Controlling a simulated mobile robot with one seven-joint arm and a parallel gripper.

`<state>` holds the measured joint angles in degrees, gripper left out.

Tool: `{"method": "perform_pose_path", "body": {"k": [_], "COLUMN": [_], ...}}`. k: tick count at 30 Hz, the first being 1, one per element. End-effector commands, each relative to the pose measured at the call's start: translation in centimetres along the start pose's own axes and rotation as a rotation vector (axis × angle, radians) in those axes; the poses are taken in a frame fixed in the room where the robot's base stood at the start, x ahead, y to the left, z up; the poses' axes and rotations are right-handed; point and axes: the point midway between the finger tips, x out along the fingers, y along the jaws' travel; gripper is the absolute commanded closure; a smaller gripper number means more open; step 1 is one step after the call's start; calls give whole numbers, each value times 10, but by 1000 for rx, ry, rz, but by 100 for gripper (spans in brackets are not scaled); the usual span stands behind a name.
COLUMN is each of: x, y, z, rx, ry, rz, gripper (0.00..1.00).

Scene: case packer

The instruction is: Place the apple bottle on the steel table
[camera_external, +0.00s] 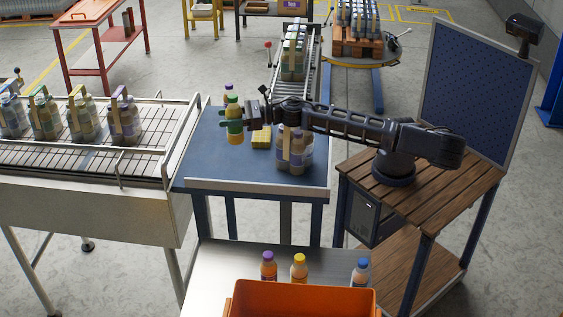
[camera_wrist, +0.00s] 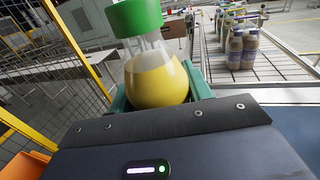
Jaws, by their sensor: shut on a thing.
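My gripper (camera_external: 238,117) is shut on a bottle of yellow juice with a green cap, which I take to be the apple bottle (camera_external: 234,130). It is held upright over the left part of the blue-topped table (camera_external: 205,165); I cannot tell whether its base touches the top. In the wrist view, the bottle (camera_wrist: 156,78) sits between the green fingers, its lower part hidden. The steel table (camera_external: 212,268) is in the foreground. Three bottles stand on it, capped purple (camera_external: 268,267), yellow (camera_external: 299,268) and blue (camera_external: 360,273).
An orange crate (camera_external: 300,300) occupies the steel table's front; its left part is bare. A conveyor (camera_external: 80,152) with packs is at left.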

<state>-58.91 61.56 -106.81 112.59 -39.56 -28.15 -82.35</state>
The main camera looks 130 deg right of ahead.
Motion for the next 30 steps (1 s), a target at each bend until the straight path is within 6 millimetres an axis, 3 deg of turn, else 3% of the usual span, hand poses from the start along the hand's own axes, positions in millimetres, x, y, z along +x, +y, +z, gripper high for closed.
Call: {"method": "perform_pose_path", "body": {"k": [18,30], "x": [-71,-103], "y": [57,76], "z": [31,46], "rx": [2,-2], "ry": [-10,-11], "rz": [342,475], "gripper": [82,82]}}
